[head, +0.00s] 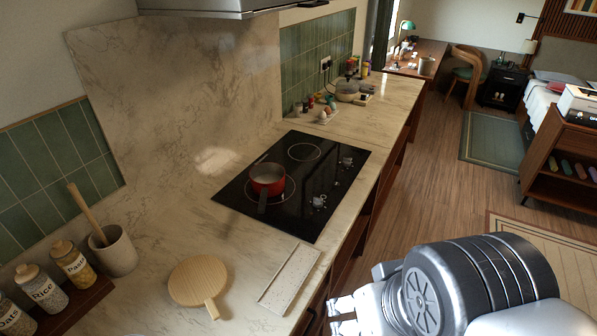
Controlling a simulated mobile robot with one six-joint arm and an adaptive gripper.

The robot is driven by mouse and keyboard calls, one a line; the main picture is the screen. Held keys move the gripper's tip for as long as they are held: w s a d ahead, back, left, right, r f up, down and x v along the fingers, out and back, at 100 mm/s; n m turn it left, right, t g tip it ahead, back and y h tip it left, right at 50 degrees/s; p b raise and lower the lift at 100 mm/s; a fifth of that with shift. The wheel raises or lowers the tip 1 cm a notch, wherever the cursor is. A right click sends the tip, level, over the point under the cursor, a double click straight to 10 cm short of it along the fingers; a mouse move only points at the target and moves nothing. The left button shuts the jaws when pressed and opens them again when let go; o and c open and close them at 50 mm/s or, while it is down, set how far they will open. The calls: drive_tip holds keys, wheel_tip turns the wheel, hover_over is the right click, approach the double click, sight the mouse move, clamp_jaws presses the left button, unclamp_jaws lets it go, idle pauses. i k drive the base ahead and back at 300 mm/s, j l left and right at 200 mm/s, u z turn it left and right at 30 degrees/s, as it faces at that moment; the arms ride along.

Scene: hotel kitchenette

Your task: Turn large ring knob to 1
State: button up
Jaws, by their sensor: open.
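A black glass hob (300,212) is set in the marble counter. A red saucepan (267,178) with a dark handle stands on its nearer ring. The farther ring (304,152) is bare and looks smaller. Two silvery knobs sit along the hob's right side: a nearer knob (318,201) and a farther knob (347,161). Their pointer settings are too small to read. My gripper (338,314) is at the bottom of the view, open and empty, nearer than the hob and apart from both knobs. My wrist hides part of it.
A pale rectangular board (289,278) and a round wooden board (198,281) lie on the near counter. A utensil crock (114,251) and labelled jars (73,262) stand left. The range hood (205,7) hangs above.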

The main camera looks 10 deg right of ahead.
sight(318, 203)
drive_tip(key=i+l, duration=0.9)
drive_tip(key=i, duration=0.2)
